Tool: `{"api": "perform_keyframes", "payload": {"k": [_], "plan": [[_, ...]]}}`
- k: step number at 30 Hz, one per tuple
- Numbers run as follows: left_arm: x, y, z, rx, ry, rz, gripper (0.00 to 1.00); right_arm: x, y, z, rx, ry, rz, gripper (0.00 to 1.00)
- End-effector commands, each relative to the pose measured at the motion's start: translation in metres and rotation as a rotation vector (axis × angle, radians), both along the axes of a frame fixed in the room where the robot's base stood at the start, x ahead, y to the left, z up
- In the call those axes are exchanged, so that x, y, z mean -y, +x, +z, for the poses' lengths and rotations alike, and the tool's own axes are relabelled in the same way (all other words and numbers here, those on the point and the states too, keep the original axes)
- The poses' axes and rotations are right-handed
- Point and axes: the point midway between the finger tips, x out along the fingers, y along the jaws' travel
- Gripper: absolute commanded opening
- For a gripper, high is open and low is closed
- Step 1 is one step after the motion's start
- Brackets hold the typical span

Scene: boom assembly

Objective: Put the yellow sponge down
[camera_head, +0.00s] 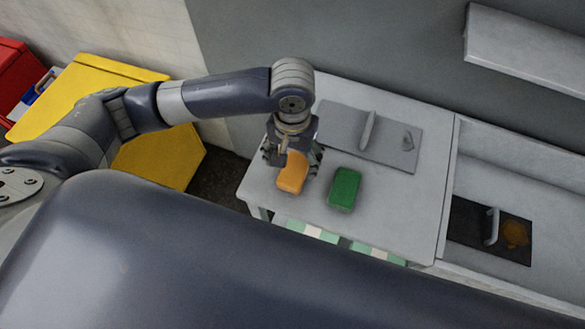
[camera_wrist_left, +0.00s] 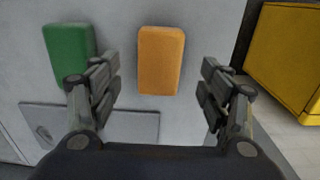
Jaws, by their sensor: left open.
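The yellow sponge (camera_head: 293,177), more orange in tone, lies on the light grey tabletop (camera_head: 400,205) near its left front corner. My left gripper (camera_head: 291,158) is just above it and partly covers its far end. In the left wrist view the sponge (camera_wrist_left: 161,60) shows between the two spread fingers of the left gripper (camera_wrist_left: 160,82), with a clear gap on each side. The fingers are open and hold nothing. My right gripper is not in either view.
A green sponge (camera_head: 344,189) lies close to the right of the yellow one. A grey board (camera_head: 345,130) with an upright handle-like piece is behind them. A sunken area with a dark tray (camera_head: 470,230) is at right. A yellow cabinet (camera_head: 165,160) stands at left.

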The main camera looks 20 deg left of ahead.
Motion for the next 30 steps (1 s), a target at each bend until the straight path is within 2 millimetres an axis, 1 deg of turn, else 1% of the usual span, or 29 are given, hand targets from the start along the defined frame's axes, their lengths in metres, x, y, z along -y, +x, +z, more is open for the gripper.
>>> {"api": "perform_keyframes", "payload": {"k": [1,3,6,10,14,30], "plan": [[0.001,0.001,0.01,0.005,-0.003,-0.002,0.71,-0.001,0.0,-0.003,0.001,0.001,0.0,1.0],[0.001,0.001,0.022,0.004,-0.002,-0.001,0.71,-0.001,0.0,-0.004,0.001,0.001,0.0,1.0],[0.001,0.001,0.036,0.003,-0.001,-0.001,0.71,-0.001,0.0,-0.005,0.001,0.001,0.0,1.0],[0.0,0.0,0.045,0.0,0.0,0.0,0.71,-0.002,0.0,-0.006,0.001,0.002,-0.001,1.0],[0.0,0.0,0.048,-0.001,0.0,0.0,0.71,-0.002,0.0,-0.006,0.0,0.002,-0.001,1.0],[0.0,0.0,0.047,-0.001,0.0,0.0,0.71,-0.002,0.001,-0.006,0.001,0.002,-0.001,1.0]]}}
